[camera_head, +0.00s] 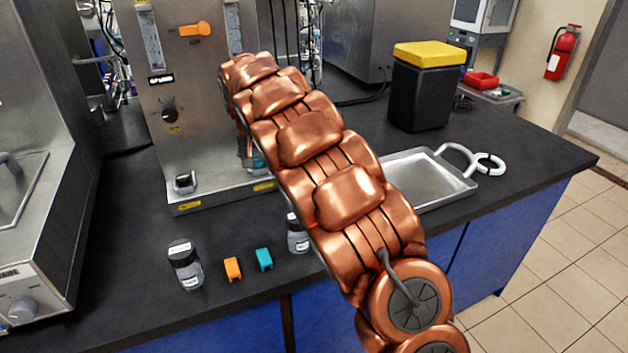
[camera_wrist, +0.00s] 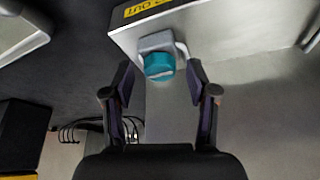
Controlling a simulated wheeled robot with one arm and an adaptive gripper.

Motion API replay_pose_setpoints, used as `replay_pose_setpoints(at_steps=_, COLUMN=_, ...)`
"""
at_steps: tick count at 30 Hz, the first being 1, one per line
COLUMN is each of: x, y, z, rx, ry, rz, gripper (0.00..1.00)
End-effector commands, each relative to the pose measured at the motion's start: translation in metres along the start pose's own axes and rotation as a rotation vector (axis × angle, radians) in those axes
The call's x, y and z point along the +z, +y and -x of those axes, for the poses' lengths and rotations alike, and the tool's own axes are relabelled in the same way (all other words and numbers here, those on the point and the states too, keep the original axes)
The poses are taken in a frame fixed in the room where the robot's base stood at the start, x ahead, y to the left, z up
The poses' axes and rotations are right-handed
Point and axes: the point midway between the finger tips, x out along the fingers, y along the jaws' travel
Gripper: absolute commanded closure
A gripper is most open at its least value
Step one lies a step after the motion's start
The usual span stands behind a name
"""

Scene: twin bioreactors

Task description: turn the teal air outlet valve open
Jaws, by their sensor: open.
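The teal air outlet valve (camera_wrist: 159,66) shows in the wrist view as a rounded teal knob on a grey mount (camera_wrist: 160,42), at the edge of a metal panel by a yellow label ending in "OUT" (camera_wrist: 145,8). My gripper (camera_wrist: 160,76) is open, with one dark finger on each side of the knob. The knob lies between the fingertips in the picture; I cannot tell whether they touch it or how deep they reach. In the head view my copper arm hides the gripper and most of the valve area.
The metal bioreactor panel (camera_head: 200,110) carries an orange handle (camera_head: 195,29) and a black knob (camera_head: 168,115). Bottles (camera_head: 185,266), an orange block (camera_head: 232,270) and a teal block (camera_head: 264,259) stand near the counter's front. A metal tray (camera_head: 470,186) and yellow-lidded black bin (camera_head: 420,95) are right.

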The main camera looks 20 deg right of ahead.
Motion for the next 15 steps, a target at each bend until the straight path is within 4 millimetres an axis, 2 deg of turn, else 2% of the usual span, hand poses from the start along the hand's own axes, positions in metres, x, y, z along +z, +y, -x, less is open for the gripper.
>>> replay_pose_setpoints(at_steps=3, x=-0.001, y=0.0, z=0.002, rx=0.028, ry=0.0, rz=-0.063, gripper=0.42)
replay_pose_setpoints(at_steps=15, x=0.0, y=-0.003, z=0.056, rx=0.022, ry=0.002, rz=-0.056, gripper=0.42)
